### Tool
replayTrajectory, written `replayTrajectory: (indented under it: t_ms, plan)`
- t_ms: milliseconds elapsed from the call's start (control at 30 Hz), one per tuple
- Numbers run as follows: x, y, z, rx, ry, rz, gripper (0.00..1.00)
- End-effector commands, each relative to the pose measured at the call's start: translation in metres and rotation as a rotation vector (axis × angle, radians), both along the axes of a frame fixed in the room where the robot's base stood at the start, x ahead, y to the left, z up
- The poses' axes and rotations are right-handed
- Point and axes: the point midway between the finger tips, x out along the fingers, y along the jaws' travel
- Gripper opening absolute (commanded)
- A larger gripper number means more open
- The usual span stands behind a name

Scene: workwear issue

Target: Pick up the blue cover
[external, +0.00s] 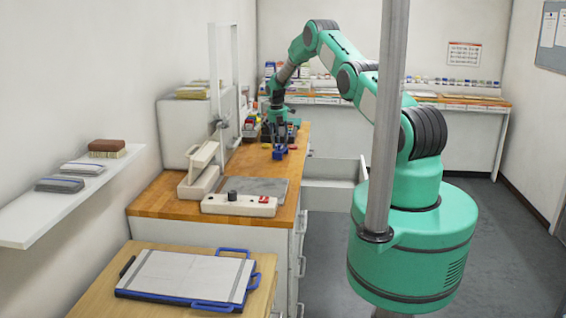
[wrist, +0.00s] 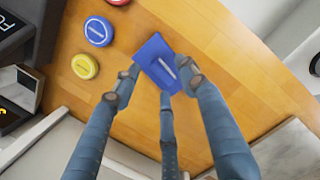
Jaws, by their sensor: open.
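The blue cover (wrist: 152,53) is a small, squarish blue piece with a pale raised bar or slot on it. It lies on the wooden worktop (wrist: 215,60), near the fingertips in the wrist view. My gripper (wrist: 160,82) is open, with two fingertips at either side of the cover's near part and a third finger below it. I cannot tell whether any finger touches it. In the external view my gripper (external: 279,138) points down over the wooden counter, and the blue cover (external: 279,153) shows just beneath it.
A blue-rimmed disc (wrist: 98,31) and a yellow disc (wrist: 85,66) lie left of the cover, with a red piece (wrist: 118,2) above. Dark bins (external: 251,130) stand close by at left. A white switch box (external: 239,205) sits nearer on the counter. An open drawer (external: 334,170) juts out right.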

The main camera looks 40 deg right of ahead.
Motion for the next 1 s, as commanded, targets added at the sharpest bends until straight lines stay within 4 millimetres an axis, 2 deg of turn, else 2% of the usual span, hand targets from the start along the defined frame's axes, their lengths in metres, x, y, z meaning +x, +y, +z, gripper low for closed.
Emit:
replayTrajectory:
  t_ms: [700, 900, 1000]
  plan:
    - [0.0008, -0.0011, -0.0064, 0.000, -0.001, 0.000, 0.43]
    - [0.0008, -0.0011, -0.0064, 0.000, -0.001, 0.000, 0.09]
    - [0.0008, -0.0011, -0.0064, 0.000, -0.001, 0.000, 0.08]
